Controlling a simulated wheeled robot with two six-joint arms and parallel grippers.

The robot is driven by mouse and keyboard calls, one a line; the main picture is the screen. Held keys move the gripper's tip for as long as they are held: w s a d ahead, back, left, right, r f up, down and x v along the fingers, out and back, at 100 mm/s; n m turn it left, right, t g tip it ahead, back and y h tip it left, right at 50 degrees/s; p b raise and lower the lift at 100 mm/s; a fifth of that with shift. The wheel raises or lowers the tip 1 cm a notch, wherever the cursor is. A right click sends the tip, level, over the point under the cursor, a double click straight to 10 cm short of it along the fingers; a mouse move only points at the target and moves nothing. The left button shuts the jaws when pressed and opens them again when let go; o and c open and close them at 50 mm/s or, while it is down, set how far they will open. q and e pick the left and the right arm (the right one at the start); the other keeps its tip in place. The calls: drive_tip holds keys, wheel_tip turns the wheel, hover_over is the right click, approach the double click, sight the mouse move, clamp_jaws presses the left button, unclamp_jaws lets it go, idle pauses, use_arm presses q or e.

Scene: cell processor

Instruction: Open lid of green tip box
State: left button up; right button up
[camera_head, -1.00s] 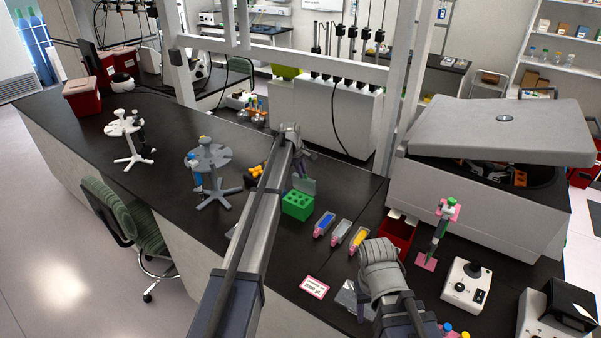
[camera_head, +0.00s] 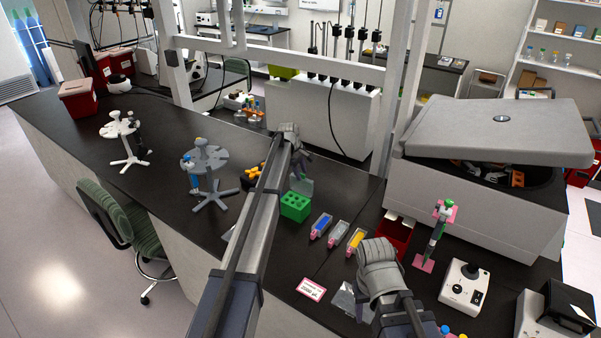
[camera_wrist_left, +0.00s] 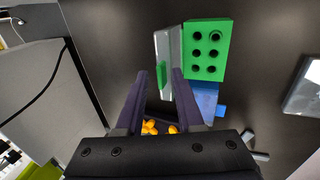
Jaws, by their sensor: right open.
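A grey, see-through box with a green patch on it, which looks like the green tip box (camera_wrist_left: 169,45), lies beside the green block with holes (camera_wrist_left: 208,50) in the left wrist view. In the head view a dull green panel (camera_head: 303,186) shows just behind that block (camera_head: 295,206). My left gripper (camera_wrist_left: 159,72) points down over the box. Its two fingers are apart, with the green patch between them. I cannot tell whether they touch it. My right gripper (camera_head: 378,268) is open near the front right of the bench; its fingertips are hard to make out.
A grey round stand (camera_head: 205,160) is to the left. A blue object (camera_wrist_left: 205,99) touches or nearly touches the block. A centrifuge (camera_head: 480,190) fills the right.

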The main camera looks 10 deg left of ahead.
use_arm(q)
drive_tip(key=shift+a+r, duration=0.1)
use_arm(e)
drive_tip(key=shift+r, duration=0.15)
use_arm(q)
drive_tip(key=d+p+v, duration=0.1)
drive_tip(key=p+v, duration=0.6)
drive_tip(key=shift+s+a+r, duration=0.15)
drive_tip(key=shift+a+r, duration=0.1)
drive_tip(key=shift+a, duration=0.3)
use_arm(e)
wheel_tip(320, 180, up, 7)
